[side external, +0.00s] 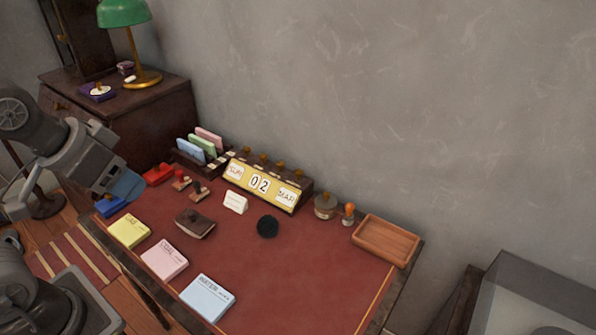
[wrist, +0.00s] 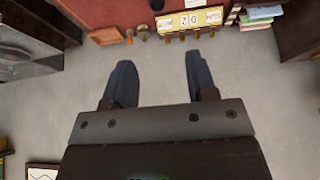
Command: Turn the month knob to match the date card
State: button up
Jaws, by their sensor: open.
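The desk calendar (side external: 269,204) stands at the back of the red desk, reading SUN, 02, MAR. Brass knobs line its top; the knob at the MAR end (side external: 297,172) is the rightmost. A small white card (side external: 236,202) stands in front of the calendar; its writing is too small to read. My gripper (side external: 124,186) is at the left, above the desk's left edge, well apart from the calendar. In the wrist view my gripper (wrist: 160,62) is open with nothing between its fingers, and the calendar (wrist: 190,20) appears upside down beyond the fingertips.
Stamps (side external: 180,180), a red pad (side external: 158,174) and a card rack (side external: 198,150) lie left of the calendar. A round black object (side external: 267,226) is in front. A jar (side external: 325,206), orange-handled stamp (side external: 349,213) and wooden tray (side external: 386,240) are right. Paper stacks (side external: 165,259) line the front.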

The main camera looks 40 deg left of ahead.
jog(key=m+g+h, duration=0.2)
jog(key=m, duration=0.5)
send_over(298, 171)
jog(key=s+a, duration=0.3)
jog(key=s, duration=0.2)
notch_tip(298, 171, down, 14)
jog(key=x, duration=1.3)
jog(key=shift+w+d, duration=0.3)
jog(key=shift+d, duration=0.05)
jog(key=c, duration=0.9)
